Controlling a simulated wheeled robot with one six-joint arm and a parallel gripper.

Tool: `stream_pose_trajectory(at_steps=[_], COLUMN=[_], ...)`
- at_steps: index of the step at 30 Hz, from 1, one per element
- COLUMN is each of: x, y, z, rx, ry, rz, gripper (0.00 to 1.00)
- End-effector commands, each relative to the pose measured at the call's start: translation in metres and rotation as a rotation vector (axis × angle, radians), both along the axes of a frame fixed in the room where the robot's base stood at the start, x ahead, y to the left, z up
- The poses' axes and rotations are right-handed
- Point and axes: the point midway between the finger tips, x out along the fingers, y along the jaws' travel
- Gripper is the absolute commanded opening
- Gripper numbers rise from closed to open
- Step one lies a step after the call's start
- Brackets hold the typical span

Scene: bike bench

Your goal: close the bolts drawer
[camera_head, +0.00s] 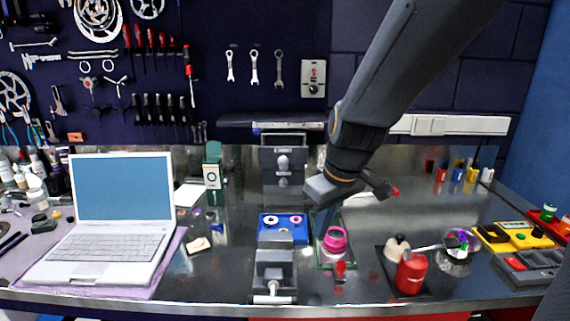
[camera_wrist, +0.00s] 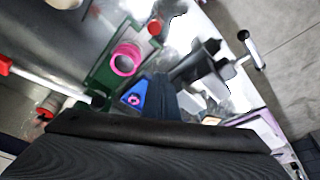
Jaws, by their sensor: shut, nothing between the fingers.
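I cannot make out the bolts drawer in either view. A red surface (camera_head: 425,317) shows just under the bench's front edge at the bottom of the head view; too little of it is in frame to tell if it is a drawer. My gripper (camera_head: 322,221) hangs over the middle of the bench, pointing down near the green tray. Its dark bluish fingers (camera_wrist: 165,98) are shut and empty in the wrist view, partly covering the blue tray and the area beside the vise.
A vise (camera_head: 274,270) stands at the bench's front edge, with a blue tray (camera_head: 268,236) behind it. A green tray with pink tape (camera_head: 335,240), a red can (camera_head: 410,274) and a laptop (camera_head: 105,222) occupy the bench (camera_head: 200,282). Floor (camera_wrist: 285,65) shows beyond the edge.

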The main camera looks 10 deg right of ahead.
Motion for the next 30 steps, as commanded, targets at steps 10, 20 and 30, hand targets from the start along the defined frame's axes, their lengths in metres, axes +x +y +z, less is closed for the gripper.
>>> stream_pose_trajectory(at_steps=[10,20,30], x=[0.084,0.107,0.131], y=[0.015,0.023,0.036], z=[0.105,0.155,0.119], rx=[-0.076,-0.15,-0.149], ry=[-0.3,-0.44,-0.438], rz=[0.534,0.762,0.768], gripper=[0.0,0.0,0.0])
